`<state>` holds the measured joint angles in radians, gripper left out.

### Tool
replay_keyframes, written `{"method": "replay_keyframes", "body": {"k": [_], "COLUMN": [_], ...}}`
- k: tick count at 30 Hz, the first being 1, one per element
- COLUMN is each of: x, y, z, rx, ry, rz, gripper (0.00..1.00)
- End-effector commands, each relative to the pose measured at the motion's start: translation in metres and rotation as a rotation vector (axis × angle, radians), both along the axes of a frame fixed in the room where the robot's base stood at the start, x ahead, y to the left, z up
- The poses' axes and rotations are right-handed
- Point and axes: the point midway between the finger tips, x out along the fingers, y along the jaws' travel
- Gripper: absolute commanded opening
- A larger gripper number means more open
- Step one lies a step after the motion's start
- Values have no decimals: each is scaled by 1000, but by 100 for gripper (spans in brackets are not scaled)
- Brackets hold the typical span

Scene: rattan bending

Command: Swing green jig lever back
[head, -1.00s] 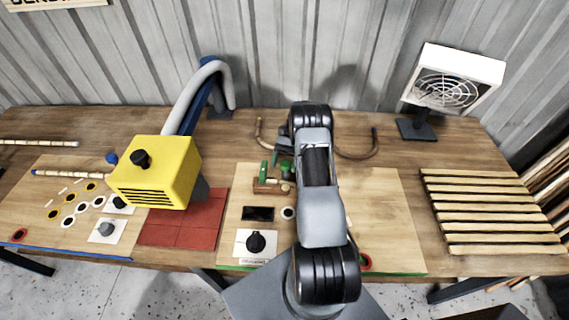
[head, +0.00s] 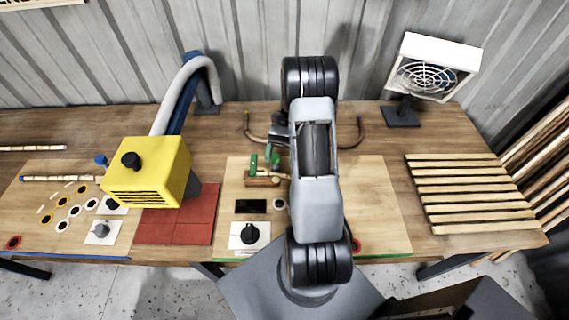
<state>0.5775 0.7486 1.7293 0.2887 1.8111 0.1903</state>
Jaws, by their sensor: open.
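The jig (head: 262,181) is a small wooden block on the light board right of centre. Green parts stand by it: an upright green piece (head: 254,162), and another green piece (head: 273,157) just to its right. I cannot tell for sure which is the lever's handle. My gripper (head: 272,138) is dark and small in the head view, just behind and above the green parts, left of my arm. It is open and seems empty. My arm hides the right side of the jig area, and contact with the green parts cannot be made out.
A curved rattan piece (head: 357,137) lies behind my arm. A yellow box (head: 148,172) on a hose stands left. A black knob (head: 250,234) sits on a white plate in front. A fan (head: 428,76) and a slatted rack (head: 470,190) stand right.

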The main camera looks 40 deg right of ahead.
Motion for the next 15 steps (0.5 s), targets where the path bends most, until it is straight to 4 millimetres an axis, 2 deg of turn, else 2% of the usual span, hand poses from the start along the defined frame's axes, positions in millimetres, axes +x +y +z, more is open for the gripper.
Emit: {"method": "replay_keyframes", "body": {"k": [6,15], "x": [-28,-43], "y": [10,16], "z": [14,20], "rx": [0,0], "ry": [0,0], "rz": [-1,0], "gripper": [67,67]}}
